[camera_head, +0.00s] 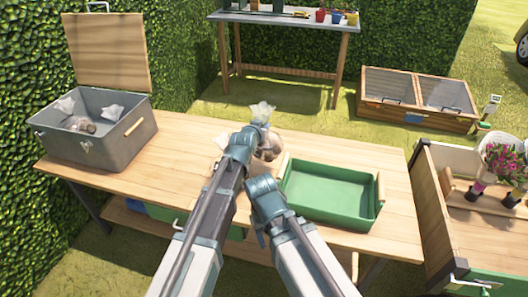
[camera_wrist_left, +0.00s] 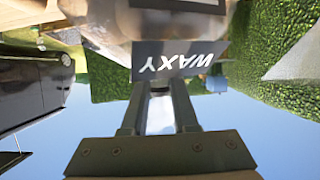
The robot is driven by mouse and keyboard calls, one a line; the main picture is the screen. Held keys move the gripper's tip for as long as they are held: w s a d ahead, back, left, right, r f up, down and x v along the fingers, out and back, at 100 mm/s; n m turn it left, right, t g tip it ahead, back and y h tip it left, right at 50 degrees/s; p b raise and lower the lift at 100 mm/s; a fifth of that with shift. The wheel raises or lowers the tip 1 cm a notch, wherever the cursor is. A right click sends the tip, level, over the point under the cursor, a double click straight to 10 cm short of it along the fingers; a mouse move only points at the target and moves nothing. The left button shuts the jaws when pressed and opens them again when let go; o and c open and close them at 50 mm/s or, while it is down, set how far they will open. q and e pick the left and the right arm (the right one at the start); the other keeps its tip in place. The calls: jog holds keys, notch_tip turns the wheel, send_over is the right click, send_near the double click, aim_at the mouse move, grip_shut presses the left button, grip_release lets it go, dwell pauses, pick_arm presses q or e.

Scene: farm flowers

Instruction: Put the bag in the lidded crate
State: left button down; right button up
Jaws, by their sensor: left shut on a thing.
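The bag (camera_head: 268,150), clear with a pale gathered top and brownish round contents, is above the wooden table near its middle. My left gripper (camera_head: 246,140) is shut on it. In the left wrist view the bag (camera_wrist_left: 175,20) fills the top, and its dark label (camera_wrist_left: 175,60) reads WAXY, upside down, in front of the fingers. The lidded crate (camera_head: 105,145) is grey and stands at the table's left end. Its wooden lid (camera_head: 108,52) is raised, and clear bags lie inside. My right gripper (camera_head: 262,188) is right of the left one; its fingers are hidden.
A green tray (camera_head: 326,215) sits right of the bag on the wooden table (camera_head: 190,150). The table between the crate and my left arm is clear. A planter with flowers (camera_head: 500,160) stands at the right, and a tall hedge (camera_head: 30,60) borders the left.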

pick_arm(q)
jog(key=shift+f+b, duration=3.3)
jog(key=shift+f, duration=0.55)
jog(key=shift+f, duration=0.1)
jog(key=c, duration=0.7)
grip_release()
